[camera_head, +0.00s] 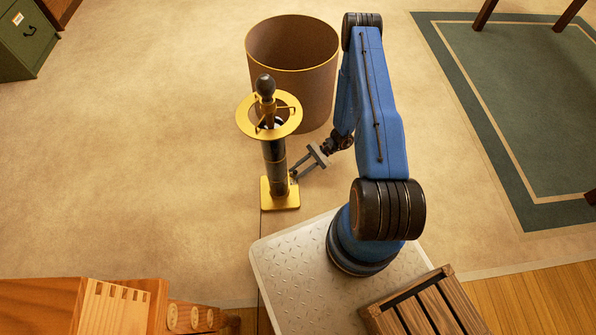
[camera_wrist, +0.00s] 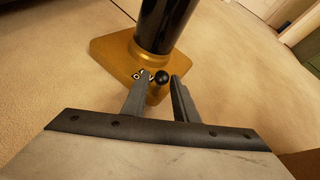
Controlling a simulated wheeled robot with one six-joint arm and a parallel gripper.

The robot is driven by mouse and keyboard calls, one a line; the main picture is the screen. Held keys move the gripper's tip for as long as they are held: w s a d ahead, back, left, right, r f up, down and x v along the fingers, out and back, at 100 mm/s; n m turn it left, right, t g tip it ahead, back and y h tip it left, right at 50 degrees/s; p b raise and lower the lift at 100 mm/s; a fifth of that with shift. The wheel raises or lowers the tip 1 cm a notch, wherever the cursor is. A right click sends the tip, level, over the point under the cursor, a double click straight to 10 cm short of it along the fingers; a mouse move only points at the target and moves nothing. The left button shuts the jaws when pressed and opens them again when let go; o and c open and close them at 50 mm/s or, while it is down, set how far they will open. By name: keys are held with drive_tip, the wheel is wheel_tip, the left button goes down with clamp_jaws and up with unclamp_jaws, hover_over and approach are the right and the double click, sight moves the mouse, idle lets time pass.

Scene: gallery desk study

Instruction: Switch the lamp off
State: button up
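The lamp (camera_head: 275,152) stands upright, with a dark column, a square gold base (camera_head: 281,197), and a gold ring (camera_head: 286,128) with a dark ball above it. In the wrist view the gold base (camera_wrist: 112,58) and the foot of the column (camera_wrist: 163,25) show. A small gold stub with a black ball knob (camera_wrist: 162,76) rises at the near corner of the base. My gripper (camera_head: 294,174) is low beside the column on its right. In the wrist view its two fingers (camera_wrist: 159,84) are apart, with the knob between their tips; contact is unclear. Whether the lamp is lit is unclear.
A large brown drum-shaped bin (camera_head: 312,70) with a gold rim stands close behind the lamp and my arm. A green cabinet (camera_head: 25,40) is at the far left. Wooden furniture (camera_head: 45,300) is at the lower left. Carpet (camera_head: 130,150) left of the lamp is clear.

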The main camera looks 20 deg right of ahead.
drive_tip(key=shift+d, duration=0.1)
drive_tip(key=v, duration=1.7)
drive_tip(key=shift+d, duration=0.1)
drive_tip(key=shift+r, duration=0.1)
